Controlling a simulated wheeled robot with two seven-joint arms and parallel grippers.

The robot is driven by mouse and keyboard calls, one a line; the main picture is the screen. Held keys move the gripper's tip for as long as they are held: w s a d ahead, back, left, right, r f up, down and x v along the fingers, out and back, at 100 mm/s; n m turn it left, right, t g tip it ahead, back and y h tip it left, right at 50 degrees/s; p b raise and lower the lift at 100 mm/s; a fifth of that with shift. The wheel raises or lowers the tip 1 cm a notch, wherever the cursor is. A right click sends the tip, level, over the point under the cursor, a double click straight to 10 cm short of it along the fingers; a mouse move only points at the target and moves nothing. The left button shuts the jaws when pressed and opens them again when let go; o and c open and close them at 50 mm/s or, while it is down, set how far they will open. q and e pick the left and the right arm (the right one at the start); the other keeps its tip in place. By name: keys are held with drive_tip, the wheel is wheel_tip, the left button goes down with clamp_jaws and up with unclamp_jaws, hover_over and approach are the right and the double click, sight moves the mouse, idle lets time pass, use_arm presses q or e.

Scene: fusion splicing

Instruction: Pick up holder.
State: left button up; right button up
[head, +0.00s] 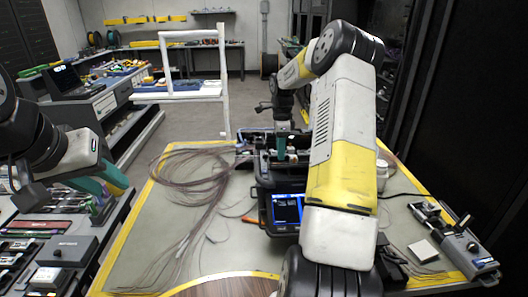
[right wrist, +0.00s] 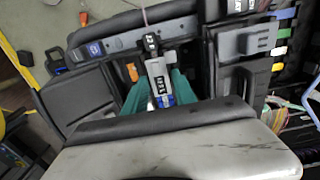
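The holder (right wrist: 157,78) is a small silver-grey and black clamp with a blue end, lying in the dark splicer (head: 285,181) on the table. In the right wrist view, the teal fingers of my right gripper (right wrist: 160,76) flank it closely on both sides. I cannot tell whether they press on it. In the head view my right gripper (head: 282,150) points down into the splicer, and the holder is hard to make out there. My left gripper (head: 108,188) is at the left, over the side bench, with its teal fingers apart and nothing seen between them.
The splicer's lit screen (head: 288,208) faces front. Loose fibres (head: 195,185) spread over the left of the yellow-edged table (head: 236,250). A grey tool (head: 455,243) lies at the right. The side bench (head: 62,225) carries several devices. A white frame (head: 195,90) stands behind.

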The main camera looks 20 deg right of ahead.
clamp_jaws()
drive_tip(key=shift+r, duration=0.1)
